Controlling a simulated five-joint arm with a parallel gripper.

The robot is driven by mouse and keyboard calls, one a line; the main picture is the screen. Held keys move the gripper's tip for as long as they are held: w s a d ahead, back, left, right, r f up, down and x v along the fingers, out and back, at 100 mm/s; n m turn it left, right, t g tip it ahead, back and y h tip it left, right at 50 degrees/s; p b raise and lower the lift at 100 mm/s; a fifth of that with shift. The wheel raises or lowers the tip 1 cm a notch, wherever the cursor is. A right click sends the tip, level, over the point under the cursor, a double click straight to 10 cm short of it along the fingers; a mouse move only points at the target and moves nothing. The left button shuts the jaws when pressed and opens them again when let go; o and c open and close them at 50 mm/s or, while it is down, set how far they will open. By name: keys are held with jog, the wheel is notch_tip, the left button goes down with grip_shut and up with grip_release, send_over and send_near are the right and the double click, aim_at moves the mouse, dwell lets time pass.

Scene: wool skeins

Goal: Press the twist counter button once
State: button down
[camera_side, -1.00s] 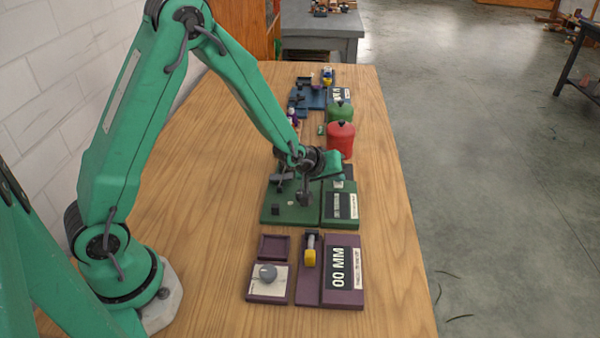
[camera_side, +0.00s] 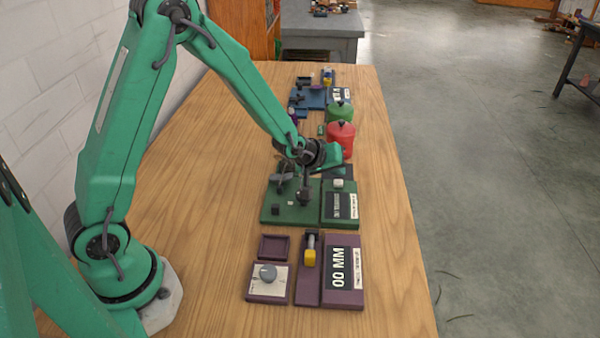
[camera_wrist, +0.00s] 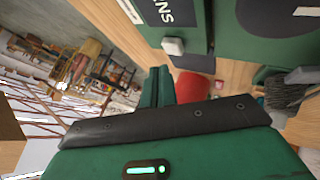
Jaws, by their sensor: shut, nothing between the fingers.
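The green twist counter block (camera_side: 339,208) stands on the right part of the green station, with a dark display and a white label. A small white button (camera_side: 338,183) sits at its far end; it also shows in the wrist view (camera_wrist: 173,46). My green gripper (camera_side: 330,163) is above and just beyond the button in the side view, visibly apart from it. Its fingers (camera_wrist: 160,87) are shut and empty in the wrist view. The display's text is only partly readable.
A red canister (camera_side: 341,138) and a green one (camera_side: 340,113) stand close behind my gripper. Blue station parts (camera_side: 312,98) lie farther back. The wooden table's (camera_side: 210,220) left side is clear.

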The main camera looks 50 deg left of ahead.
aim_at(334, 184)
jog(key=shift+r, duration=2.25)
jog(key=shift+s+r, duration=0.15)
jog(key=shift+r, duration=0.15)
jog(key=s+a+r+m+g, duration=0.1)
jog(key=s+r+m, duration=0.3)
jog(key=s, duration=1)
jog(key=s+a+r+m+g, duration=0.1)
jog(key=s+r+m, duration=0.3)
jog(key=s+r, duration=0.6)
jog(key=s+g, duration=0.1)
jog(key=s, duration=0.4)
jog(key=shift+s+r+g, duration=0.15)
jog(key=shift+r+g, duration=0.05)
jog(key=shift+g, duration=0.1)
